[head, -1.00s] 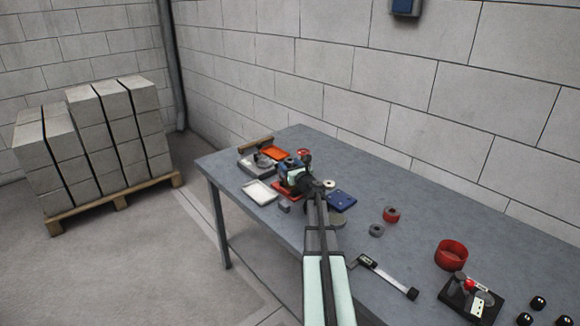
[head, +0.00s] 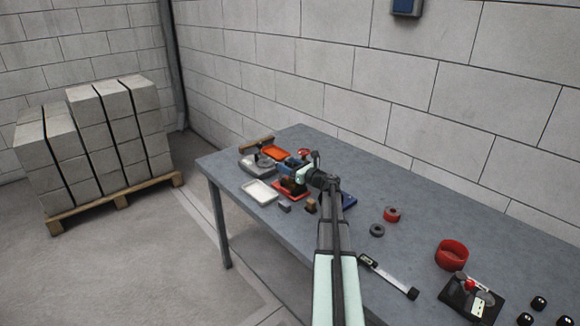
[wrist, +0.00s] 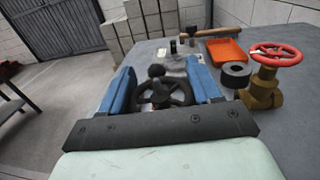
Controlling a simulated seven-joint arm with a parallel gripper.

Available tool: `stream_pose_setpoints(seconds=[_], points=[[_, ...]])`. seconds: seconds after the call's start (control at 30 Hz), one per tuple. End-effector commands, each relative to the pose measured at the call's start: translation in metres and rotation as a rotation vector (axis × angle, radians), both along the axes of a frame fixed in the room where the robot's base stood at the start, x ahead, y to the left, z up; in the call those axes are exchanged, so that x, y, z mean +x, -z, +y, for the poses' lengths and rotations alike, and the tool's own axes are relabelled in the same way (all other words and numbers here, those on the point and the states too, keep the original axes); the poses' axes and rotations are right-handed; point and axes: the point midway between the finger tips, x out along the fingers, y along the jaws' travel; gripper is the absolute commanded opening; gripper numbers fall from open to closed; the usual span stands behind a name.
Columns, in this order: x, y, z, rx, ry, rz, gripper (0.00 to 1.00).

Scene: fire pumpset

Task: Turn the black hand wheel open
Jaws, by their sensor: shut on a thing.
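The black hand wheel (wrist: 178,93) is a spoked wheel that sits between the two blue fingers of my gripper (wrist: 163,88) in the wrist view. The fingers are shut on it, one at its left side and one at its right. In the head view my gripper (head: 291,166) points left over the far part of the bench, and the black wheel cannot be made out there. What lies under the wheel is mostly hidden by my gripper.
A red hand wheel (wrist: 276,54) on a brass valve (wrist: 263,90) stands close right of my gripper. A white tray (head: 260,191) is near the bench edge.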

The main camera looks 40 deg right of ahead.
Motion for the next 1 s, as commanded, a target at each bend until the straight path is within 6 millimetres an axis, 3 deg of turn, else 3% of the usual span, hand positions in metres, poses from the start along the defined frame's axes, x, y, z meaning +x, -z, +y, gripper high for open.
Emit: stream_pose_setpoints(seconds=[0.5, 1.0], points=[[0.0, -0.001, 0.004, 0.001, -0.421, -0.002, 0.32], [-0.003, -0.001, 0.009, 0.001, -0.567, -0.002, 0.32]])
